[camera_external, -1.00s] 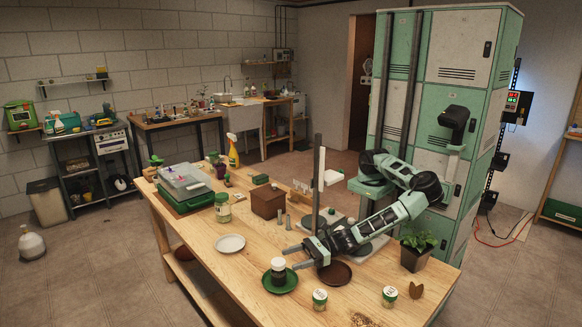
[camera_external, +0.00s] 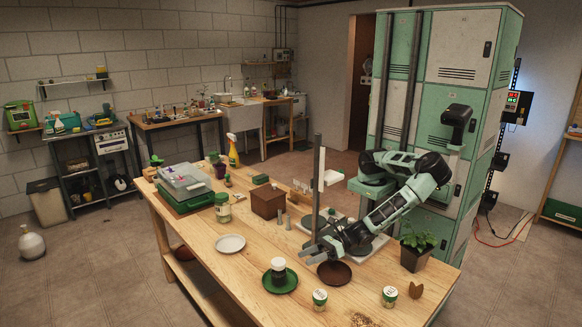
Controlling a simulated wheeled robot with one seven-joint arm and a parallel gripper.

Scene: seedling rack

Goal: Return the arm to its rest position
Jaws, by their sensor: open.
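My gripper (camera_external: 308,254) is open and empty. It is above the wooden table, to the right of a green saucer (camera_external: 288,286) with a white and dark cup (camera_external: 278,268) standing on it. A dark brown saucer (camera_external: 335,278) lies just below and to the right of my gripper's fingers. My arm bends down from the mint-green column at the right. The fingers are apart from the cup.
A potted plant (camera_external: 416,246) stands at the right of my forearm. Two small labelled jars (camera_external: 320,298) (camera_external: 389,296) stand near the front edge. A white plate (camera_external: 230,243), a brown box (camera_external: 267,201) and an upright post (camera_external: 317,185) are farther back.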

